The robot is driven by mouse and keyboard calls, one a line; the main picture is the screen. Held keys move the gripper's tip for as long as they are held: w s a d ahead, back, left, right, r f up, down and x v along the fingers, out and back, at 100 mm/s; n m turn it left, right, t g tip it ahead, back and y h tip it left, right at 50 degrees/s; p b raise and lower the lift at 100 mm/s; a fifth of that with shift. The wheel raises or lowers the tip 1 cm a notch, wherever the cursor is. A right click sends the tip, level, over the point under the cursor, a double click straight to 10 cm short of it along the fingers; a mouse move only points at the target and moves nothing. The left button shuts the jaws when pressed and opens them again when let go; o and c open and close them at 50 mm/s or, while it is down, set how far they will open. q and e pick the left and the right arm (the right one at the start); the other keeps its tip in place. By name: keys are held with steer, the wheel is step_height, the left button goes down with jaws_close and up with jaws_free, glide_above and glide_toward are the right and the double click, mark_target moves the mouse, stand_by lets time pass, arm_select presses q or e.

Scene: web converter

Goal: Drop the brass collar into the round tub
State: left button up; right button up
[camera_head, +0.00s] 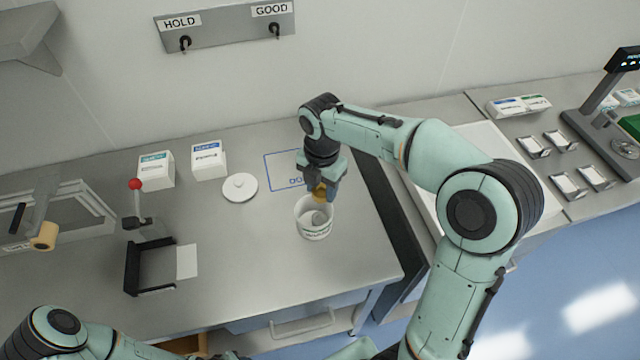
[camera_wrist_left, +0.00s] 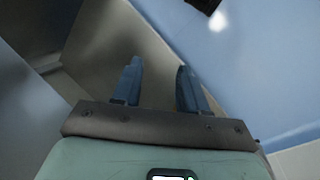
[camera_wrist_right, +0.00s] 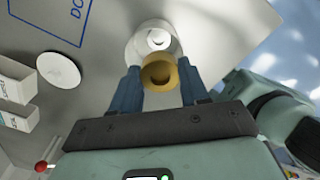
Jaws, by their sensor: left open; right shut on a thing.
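The brass collar (camera_wrist_right: 159,73) is a short gold ring, held between the fingers of my right gripper (camera_wrist_right: 160,90), which is shut on it. In the head view the collar (camera_head: 320,191) shows just above the round tub, partly hidden by the fingers of my right gripper (camera_head: 321,190). The round tub (camera_head: 314,232) is white, open at the top, and stands on the steel bench; something grey shows inside it. In the right wrist view the tub (camera_wrist_right: 134,48) lies behind the collar. My left gripper (camera_wrist_left: 156,85) is open and empty, away from the tub.
A white round lid (camera_head: 240,188) lies left of the tub. Two white boxes (camera_head: 155,170) (camera_head: 209,161), a red-knobbed lever (camera_head: 135,185) and a black bracket (camera_head: 131,268) stand farther left. A blue outlined square (camera_head: 283,158) marks the bench behind the tub.

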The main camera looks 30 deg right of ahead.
mark_target(321, 190)
step_height(321, 190, down, 6)
steer(key=b, duration=0.2)
steer(key=shift+s+r+b, duration=0.15)
steer(key=shift+r+b, duration=0.1)
steer(key=shift+b, duration=0.1)
arm_select(q)
steer(key=s+f, duration=0.4)
steer(key=shift+s, duration=0.1)
arm_select(e)
steer(key=o, duration=1.3)
step_height(321, 190, up, 13)
steer(key=shift+r+p, duration=0.15)
steer(key=shift+p, duration=1)
arm_select(q)
steer(key=w+r, duration=0.3)
arm_select(e)
steer(key=shift+r, duration=0.1)
